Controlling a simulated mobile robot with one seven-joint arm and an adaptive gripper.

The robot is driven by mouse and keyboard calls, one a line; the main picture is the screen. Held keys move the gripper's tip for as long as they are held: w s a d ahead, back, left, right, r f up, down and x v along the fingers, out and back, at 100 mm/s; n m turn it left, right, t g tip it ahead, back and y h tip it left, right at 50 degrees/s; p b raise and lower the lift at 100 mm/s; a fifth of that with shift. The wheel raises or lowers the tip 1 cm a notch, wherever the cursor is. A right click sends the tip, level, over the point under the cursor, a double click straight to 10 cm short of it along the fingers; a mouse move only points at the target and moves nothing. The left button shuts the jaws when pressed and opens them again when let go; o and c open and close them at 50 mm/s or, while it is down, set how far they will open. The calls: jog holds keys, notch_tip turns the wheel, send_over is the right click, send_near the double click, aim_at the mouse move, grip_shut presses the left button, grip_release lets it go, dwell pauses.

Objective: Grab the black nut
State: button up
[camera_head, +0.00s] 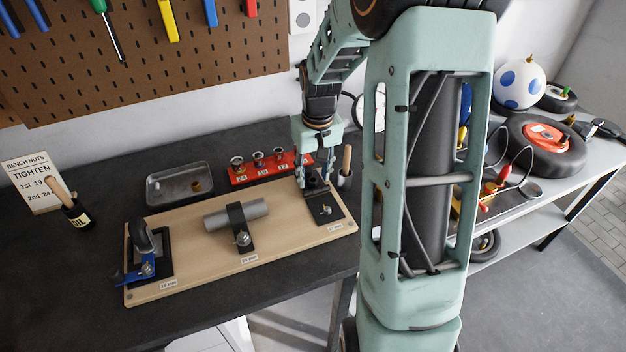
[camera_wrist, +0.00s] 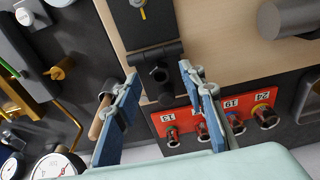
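My gripper (camera_head: 314,178) is over the right end of the wooden board, above the black hinged fixture (camera_head: 326,210). In the wrist view my gripper (camera_wrist: 160,80) is open, with its two blue fingers apart. A small dark round piece (camera_wrist: 160,74), which looks like the black nut, shows between the fingertips at the edge of the black fixture (camera_wrist: 150,28). Nothing is held between the fingers. I cannot tell how far the fingertips are above it. In the head view my fingers and the fixture hide this piece.
A red socket rack (camera_head: 270,168) stands just behind the board (camera_head: 190,270). A cup with a wooden handle (camera_head: 345,170) is close right of my gripper. A pipe clamp (camera_head: 240,225) and blue toggle clamp (camera_head: 147,268) sit further left. A metal tray (camera_head: 165,190) stands behind.

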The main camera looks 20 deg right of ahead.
jog(key=shift+f, duration=0.4)
grip_shut()
